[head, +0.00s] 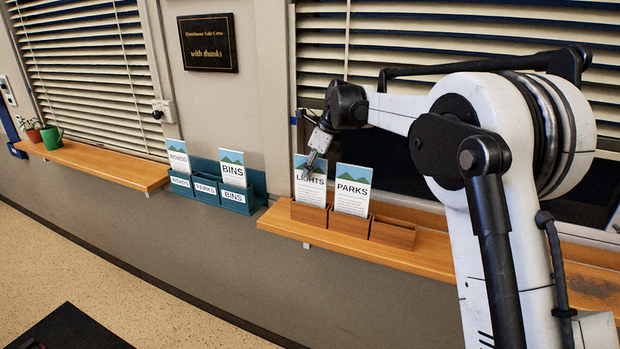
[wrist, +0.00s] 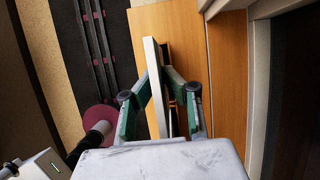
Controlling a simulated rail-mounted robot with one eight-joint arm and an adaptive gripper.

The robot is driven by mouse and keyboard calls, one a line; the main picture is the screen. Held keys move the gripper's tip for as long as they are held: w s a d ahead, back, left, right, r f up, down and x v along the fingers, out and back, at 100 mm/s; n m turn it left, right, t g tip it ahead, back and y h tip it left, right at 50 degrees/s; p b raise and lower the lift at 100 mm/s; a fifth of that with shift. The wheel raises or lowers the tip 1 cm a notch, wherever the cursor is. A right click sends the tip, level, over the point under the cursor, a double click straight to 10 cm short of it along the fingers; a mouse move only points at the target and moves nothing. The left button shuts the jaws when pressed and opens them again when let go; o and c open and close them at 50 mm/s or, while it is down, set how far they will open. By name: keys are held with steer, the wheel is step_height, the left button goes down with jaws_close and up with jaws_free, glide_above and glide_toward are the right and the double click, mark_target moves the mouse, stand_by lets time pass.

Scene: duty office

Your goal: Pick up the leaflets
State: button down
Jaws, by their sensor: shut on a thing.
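The LIGHTS leaflets (head: 311,191) stand upright in the left pocket of a wooden holder (head: 390,233) on the right shelf. My gripper (head: 309,172) is at their upper part. In the wrist view its green fingers are closed on a thin white upright stack (wrist: 153,75), seen edge-on, which appears to be the LIGHTS leaflets. The PARKS leaflets (head: 352,188) stand in the middle pocket; the right pocket looks empty. In a teal rack (head: 259,190), ROADS leaflets (head: 178,156) stand at left and BINS leaflets (head: 232,168) at right. The rack's pockets are labelled ROADS, PARKS and BINS.
The left wooden shelf (head: 110,165) holds a green mug (head: 52,138) and a potted plant (head: 32,130). The right shelf (head: 430,262) runs under a window with blinds. A plaque (head: 208,43) hangs on the wall. A dark mat (head: 70,330) lies on the floor.

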steer(key=shift+r+b, duration=0.3)
steer(key=shift+r, duration=4.6)
